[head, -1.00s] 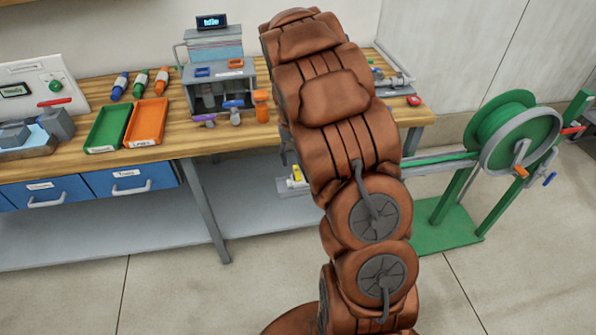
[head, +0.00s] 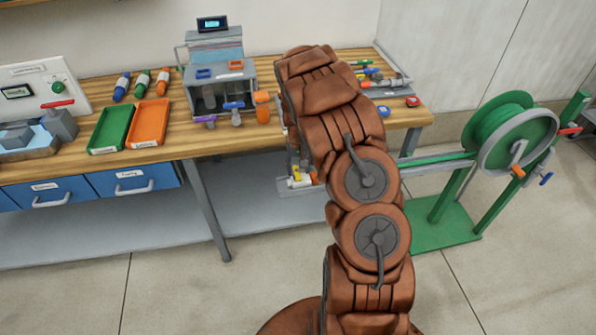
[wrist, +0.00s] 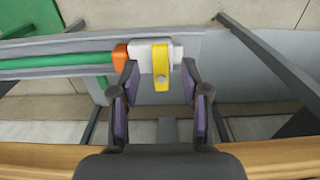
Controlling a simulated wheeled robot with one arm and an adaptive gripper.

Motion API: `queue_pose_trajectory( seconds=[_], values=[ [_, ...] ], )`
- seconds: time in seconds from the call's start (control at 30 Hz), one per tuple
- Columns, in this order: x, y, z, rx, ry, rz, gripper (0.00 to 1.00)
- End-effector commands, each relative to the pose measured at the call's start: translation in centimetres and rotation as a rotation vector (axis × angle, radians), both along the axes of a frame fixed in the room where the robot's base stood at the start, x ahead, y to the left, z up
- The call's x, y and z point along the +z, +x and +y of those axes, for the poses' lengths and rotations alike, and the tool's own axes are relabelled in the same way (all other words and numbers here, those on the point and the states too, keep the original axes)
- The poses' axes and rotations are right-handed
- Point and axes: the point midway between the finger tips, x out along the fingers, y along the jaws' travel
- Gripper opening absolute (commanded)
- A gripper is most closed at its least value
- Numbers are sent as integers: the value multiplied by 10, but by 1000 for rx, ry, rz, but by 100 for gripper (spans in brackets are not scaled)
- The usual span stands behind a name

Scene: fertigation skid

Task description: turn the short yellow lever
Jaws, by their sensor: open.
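The short yellow lever (wrist: 161,64) is on a white valve body (wrist: 145,55) with an orange end, at the top centre of the wrist view. In the head view the yellow lever (head: 297,183) shows small beside my arm, low under the bench top. My gripper (wrist: 160,76) is open, its two dark fingers reaching toward the valve with the lever between them in the picture. I cannot tell whether the fingers touch it. My arm mostly hides the gripper in the head view.
The wooden bench (head: 165,152) edge is close to my gripper. On it stand a green tray (head: 110,128), an orange tray (head: 148,122) and a grey rack (head: 220,90) with coloured handles. A green hose reel (head: 510,130) stands at the right.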

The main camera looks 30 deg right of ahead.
Motion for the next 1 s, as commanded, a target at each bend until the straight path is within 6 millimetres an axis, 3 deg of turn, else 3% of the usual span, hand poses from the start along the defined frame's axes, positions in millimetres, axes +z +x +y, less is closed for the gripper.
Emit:
queue_pose_trajectory(
  seconds=[0.3,0.57,1.0],
  values=[
    [-27,0,1,1,1,2,46],
    [-29,0,0,1,0,0,46],
    [-28,0,0,1,0,-1,2]
  ],
)
